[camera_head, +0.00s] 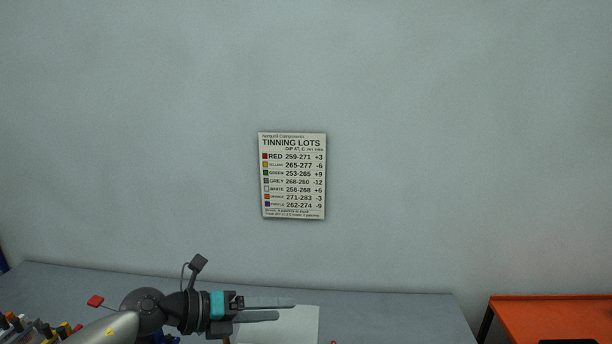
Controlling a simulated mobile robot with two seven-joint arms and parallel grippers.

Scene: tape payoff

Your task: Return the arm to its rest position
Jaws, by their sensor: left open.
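My left gripper (286,311) is in the lower part of the head view, its arm coming in from the bottom left. My right gripper is not in view.
A sign headed TINNING LOTS (292,176) hangs on the pale wall (450,130). Several small coloured items crowd the table's lower left corner. An orange surface (560,312) stands at the right, past a gap.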

